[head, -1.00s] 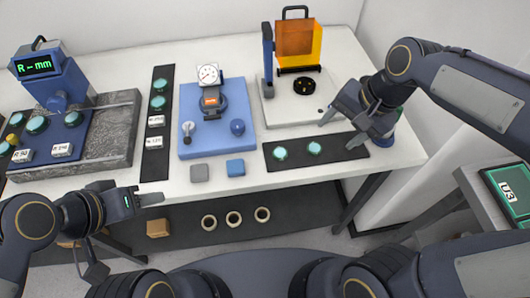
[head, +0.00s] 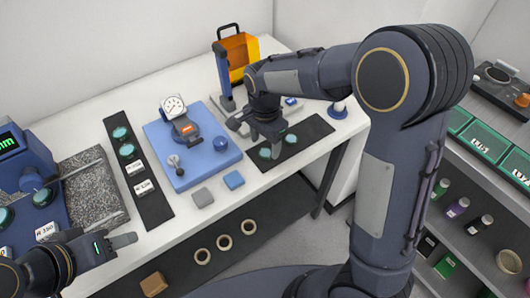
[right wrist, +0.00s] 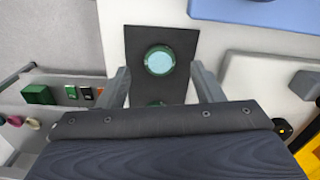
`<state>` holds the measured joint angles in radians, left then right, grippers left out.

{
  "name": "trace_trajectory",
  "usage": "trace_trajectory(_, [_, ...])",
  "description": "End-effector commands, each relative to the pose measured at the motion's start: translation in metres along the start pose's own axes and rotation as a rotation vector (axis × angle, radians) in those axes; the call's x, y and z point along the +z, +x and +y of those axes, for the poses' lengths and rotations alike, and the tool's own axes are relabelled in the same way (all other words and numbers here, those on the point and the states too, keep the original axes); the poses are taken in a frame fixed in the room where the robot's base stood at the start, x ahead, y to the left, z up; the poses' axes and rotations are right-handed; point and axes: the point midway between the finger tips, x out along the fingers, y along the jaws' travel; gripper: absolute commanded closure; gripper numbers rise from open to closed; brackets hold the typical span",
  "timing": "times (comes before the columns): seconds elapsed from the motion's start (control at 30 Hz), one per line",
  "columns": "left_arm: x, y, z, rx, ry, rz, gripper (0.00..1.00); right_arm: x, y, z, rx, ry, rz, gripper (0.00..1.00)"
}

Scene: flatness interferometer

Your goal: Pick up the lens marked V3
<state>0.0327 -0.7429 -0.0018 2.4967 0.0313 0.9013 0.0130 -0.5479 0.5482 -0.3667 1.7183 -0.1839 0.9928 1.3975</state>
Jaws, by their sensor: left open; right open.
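Two teal round lenses lie on a black mat on the white table, a left one (head: 265,153) and a right one (head: 291,138). I can read no V3 mark on either. My right gripper (head: 258,136) is open and points down over the mat, close to these lenses. In the right wrist view one lens (right wrist: 159,61) shows whole, ahead of and between the open fingers (right wrist: 162,86). A second lens (right wrist: 157,103) is mostly hidden by the gripper body. My left gripper (head: 121,241) is open and empty at the table's front left.
A blue plate (head: 160,136) with a dial gauge stands left of the mat (head: 312,130). Behind is an orange-screened instrument (head: 238,55). Shelves with green labelled boxes (head: 478,143) stand at right.

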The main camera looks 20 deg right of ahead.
Motion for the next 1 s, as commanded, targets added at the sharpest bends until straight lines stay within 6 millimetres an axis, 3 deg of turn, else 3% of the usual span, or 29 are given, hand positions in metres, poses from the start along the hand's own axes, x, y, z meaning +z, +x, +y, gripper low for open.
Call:
trace_trajectory(0.2, [-0.001,-0.002,0.001,0.000,0.000,0.000,0.57,0.000,0.025,0.001,0.002,0.001,-0.001,0.39])
trace_trajectory(0.43, [-0.001,-0.002,0.001,0.000,0.000,0.000,0.57,0.000,0.026,0.000,-0.001,0.000,-0.001,0.39])
trace_trajectory(0.8, [-0.001,-0.002,0.001,0.000,0.000,0.000,0.57,0.000,0.026,0.000,-0.001,0.000,0.000,0.87])
trace_trajectory(1.0, [-0.001,-0.002,0.001,0.000,0.000,0.000,0.57,0.000,0.026,0.000,-0.001,0.000,0.000,0.88])
